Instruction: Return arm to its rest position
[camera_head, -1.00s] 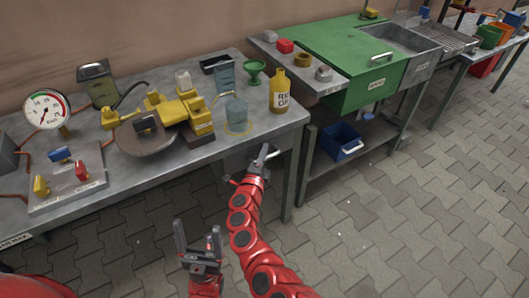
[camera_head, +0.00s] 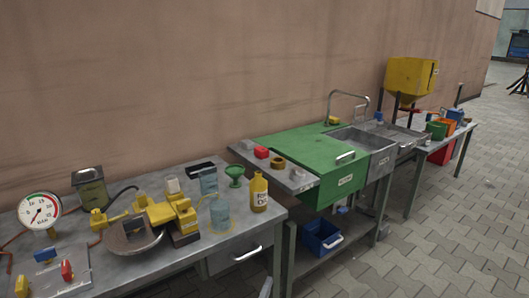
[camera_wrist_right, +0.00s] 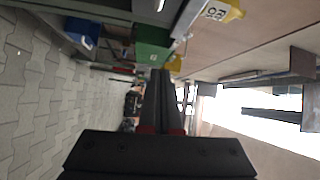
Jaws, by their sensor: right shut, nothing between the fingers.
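My right gripper (camera_head: 265,288) just shows its grey tip at the bottom edge of the head view, below the table's drawer. In the right wrist view its two dark fingers (camera_wrist_right: 165,100) lie together, shut and empty, with clear air around them. The rest of the right arm is below the head view. My left gripper and arm are out of view.
The metal workbench (camera_head: 185,270) holds a gauge (camera_head: 40,210), a yellow machine (camera_head: 165,212) and a yellow bottle (camera_head: 259,193). Its drawer (camera_head: 240,256) has a bar handle. A green sink cabinet (camera_head: 310,155) with a blue bin (camera_head: 322,237) stands right. The paved floor (camera_head: 420,240) is clear.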

